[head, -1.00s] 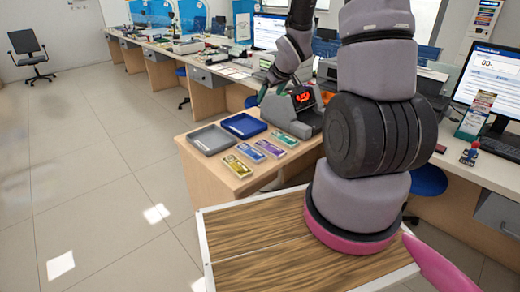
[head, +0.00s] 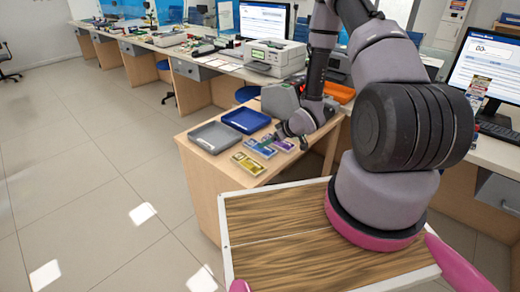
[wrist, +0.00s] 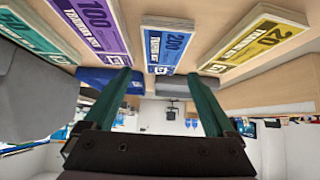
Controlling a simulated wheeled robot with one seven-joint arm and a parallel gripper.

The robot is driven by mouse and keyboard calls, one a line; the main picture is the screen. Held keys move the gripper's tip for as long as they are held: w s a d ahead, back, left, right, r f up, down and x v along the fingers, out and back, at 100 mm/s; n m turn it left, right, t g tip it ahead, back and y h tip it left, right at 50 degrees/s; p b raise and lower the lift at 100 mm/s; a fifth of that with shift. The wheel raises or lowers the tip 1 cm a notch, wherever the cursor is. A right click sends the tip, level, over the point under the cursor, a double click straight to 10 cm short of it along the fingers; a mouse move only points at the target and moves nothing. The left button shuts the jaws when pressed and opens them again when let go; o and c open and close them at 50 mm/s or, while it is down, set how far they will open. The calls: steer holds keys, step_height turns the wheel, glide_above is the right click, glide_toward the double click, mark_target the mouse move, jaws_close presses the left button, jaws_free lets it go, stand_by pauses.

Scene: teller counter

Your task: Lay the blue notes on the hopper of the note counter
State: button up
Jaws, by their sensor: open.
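The blue notes (head: 260,149), a flat banded bundle, lie on the wooden desk between the yellow notes (head: 248,163) and the purple ones. In the wrist view the blue notes (wrist: 167,46) show "200" and sit between and beyond the two green fingers. My gripper (wrist: 160,76) is open and empty, close over the row of notes. In the head view my gripper (head: 277,138) is just above the notes and partly covers them. The grey note counter (head: 278,101) stands behind; my arm hides its front, and I cannot make out its hopper.
The purple notes (wrist: 92,25) and green notes (wrist: 30,38) lie on one side of the blue ones. A grey tray (head: 215,137) and a blue tray (head: 246,121) sit at the desk's left. An orange tray (head: 340,92) is behind my arm.

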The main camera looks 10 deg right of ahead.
steer(key=x, duration=0.5)
steer(key=shift+a+f, duration=0.3)
steer(key=shift+f, duration=0.1)
steer(key=c, duration=1.3)
steer(key=shift+r, duration=0.15)
